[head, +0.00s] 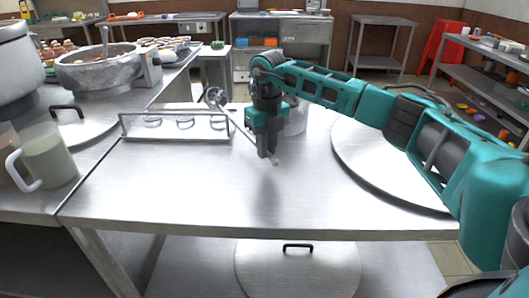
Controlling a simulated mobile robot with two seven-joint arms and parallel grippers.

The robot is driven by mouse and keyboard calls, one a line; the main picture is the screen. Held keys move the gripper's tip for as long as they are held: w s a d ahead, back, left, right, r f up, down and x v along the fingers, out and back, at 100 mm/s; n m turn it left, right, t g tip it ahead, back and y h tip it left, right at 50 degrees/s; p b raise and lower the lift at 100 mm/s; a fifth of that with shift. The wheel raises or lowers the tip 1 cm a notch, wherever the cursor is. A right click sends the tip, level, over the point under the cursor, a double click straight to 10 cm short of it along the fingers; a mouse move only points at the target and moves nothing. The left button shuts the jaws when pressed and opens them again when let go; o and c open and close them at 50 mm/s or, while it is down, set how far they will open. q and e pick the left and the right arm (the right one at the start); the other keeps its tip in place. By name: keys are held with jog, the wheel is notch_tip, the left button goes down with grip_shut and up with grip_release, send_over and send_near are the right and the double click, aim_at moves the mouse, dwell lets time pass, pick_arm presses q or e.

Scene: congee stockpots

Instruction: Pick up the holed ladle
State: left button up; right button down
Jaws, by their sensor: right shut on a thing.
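The holed ladle (216,98) is a thin metal ladle with a round head at the upper left and a straight handle slanting down to the right. My right gripper (269,155) is shut on its handle near the lower end, above the steel table (200,185). The ladle head is beside the right end of the low metal rack and higher than its top; I cannot tell whether they touch. Part of the handle is hidden by the gripper. My left gripper is not in view.
The rack (130,134) stands on the table's left part. A pale cylindrical container (297,118) is behind my right gripper. A large round lid (360,158) lies at the right under my arm. A mug (48,158) and a stockpot (98,73) are at left. The table's front middle is clear.

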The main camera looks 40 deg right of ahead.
notch_tip(320, 180, up, 16)
jog(key=p, duration=0.2)
dwell(0.8)
